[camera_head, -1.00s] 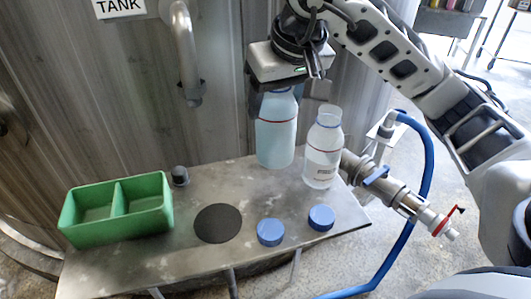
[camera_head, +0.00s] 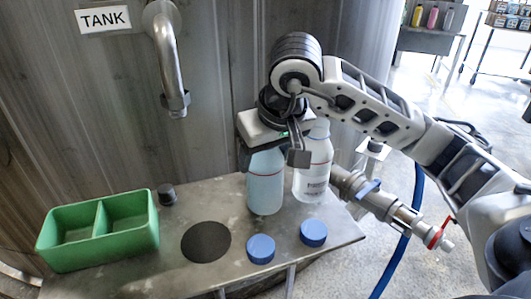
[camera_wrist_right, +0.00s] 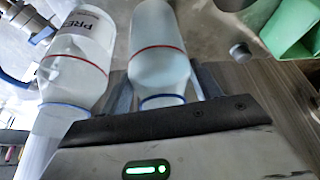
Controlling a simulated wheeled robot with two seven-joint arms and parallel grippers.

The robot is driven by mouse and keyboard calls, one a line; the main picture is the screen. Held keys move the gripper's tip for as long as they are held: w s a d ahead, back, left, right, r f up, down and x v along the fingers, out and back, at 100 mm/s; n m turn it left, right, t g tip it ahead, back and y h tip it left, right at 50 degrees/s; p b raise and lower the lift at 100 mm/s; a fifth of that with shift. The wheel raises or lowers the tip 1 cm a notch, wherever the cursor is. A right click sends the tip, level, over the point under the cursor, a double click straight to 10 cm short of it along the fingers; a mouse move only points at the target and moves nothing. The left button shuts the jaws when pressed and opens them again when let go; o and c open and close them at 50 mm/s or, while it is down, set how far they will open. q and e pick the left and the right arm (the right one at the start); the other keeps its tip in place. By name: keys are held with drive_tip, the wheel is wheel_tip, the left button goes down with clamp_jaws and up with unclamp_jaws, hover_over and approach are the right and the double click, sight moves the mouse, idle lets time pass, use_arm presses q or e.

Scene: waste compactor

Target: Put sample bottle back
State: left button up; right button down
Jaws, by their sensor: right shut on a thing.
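My right gripper (camera_head: 268,150) is shut on the neck of a bottle of pale blue liquid (camera_head: 265,186). The bottle is upright, without a visible cap, its base at or just above the metal shelf; I cannot tell if it touches. In the right wrist view the gripper's fingers (camera_wrist_right: 163,88) flank the neck of this bottle (camera_wrist_right: 157,45). A clear labelled bottle (camera_head: 312,178) stands close to its right, partly behind the gripper; it also shows in the wrist view (camera_wrist_right: 78,60). My left gripper is not in view.
Two blue caps (camera_head: 261,249) (camera_head: 313,233) lie at the shelf's front. A black round pad (camera_head: 206,242) is left of them. A green two-compartment tray (camera_head: 98,250) sits at the left. A tank spout (camera_head: 172,60) hangs above. A valve (camera_head: 400,212) is right of the shelf (camera_head: 170,262).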

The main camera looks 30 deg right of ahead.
drive_tip(key=shift+c, duration=1.6)
unclamp_jaws()
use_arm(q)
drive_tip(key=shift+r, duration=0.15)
use_arm(e)
drive_tip(key=shift+r+p, duration=0.1)
drive_tip(key=shift+p, duration=0.2)
drive_tip(key=shift+s+r, duration=0.1)
drive_tip(key=shift+r, duration=0.3)
drive_tip(key=p+v, duration=0.2)
drive_tip(key=v, duration=0.5)
drive_tip(key=shift+r, duration=0.1)
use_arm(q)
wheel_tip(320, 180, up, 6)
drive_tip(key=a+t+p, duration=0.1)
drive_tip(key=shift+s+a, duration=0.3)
use_arm(e)
drive_tip(key=v, duration=0.4)
drive_tip(key=shift+s, duration=0.1)
